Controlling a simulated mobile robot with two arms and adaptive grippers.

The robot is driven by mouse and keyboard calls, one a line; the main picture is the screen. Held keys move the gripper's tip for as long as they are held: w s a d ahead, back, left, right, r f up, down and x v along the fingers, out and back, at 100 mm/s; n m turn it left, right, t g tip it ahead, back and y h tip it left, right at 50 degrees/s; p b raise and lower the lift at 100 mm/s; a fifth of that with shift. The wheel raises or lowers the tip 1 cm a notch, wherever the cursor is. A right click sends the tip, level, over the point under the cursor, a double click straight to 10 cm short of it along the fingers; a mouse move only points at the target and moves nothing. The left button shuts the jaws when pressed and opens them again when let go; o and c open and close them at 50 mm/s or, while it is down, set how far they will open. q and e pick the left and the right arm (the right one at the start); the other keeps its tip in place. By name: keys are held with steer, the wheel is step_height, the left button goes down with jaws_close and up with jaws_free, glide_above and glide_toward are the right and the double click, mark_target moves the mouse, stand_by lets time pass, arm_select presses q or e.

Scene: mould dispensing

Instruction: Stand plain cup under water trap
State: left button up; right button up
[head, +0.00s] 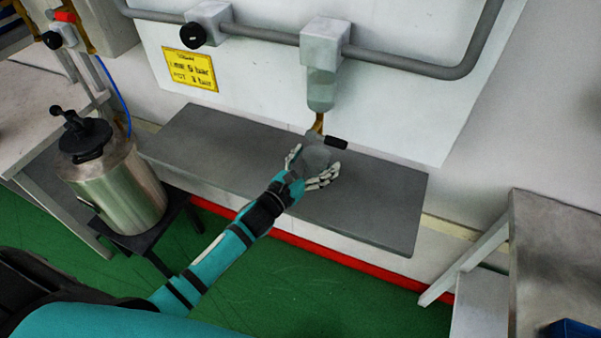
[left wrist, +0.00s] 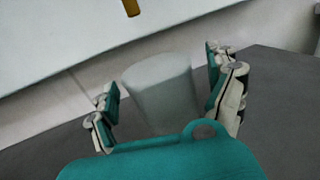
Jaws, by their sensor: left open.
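The water trap (head: 321,88) is a clear bowl under a grey block on the wall panel, with a brass drain (head: 319,122) and a black handle (head: 336,142) below it. The drain also shows at the top of the left wrist view (left wrist: 131,7). The plain grey cup (head: 315,157) stands upright on the grey shelf, close below the drain. In the left wrist view the cup (left wrist: 160,92) is between the fingers of my left gripper (head: 312,172). The fingers are open on both sides of it, with gaps visible. My right gripper is not in view.
The grey shelf (head: 375,205) is clear to either side of the cup. A steel pressure pot (head: 118,180) with a black lid stands at the left. A grey pipe (head: 400,65) runs along the panel above. A bench (head: 560,250) is at the right.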

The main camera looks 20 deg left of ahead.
arm_select(q)
steer(key=b+v, duration=0.1)
steer(key=v, duration=0.9)
steer(key=shift+f, duration=0.15)
steer(key=shift+s+a+b, duration=0.25)
steer(key=shift+s+b, duration=0.1)
steer(key=shift+s, duration=0.3)
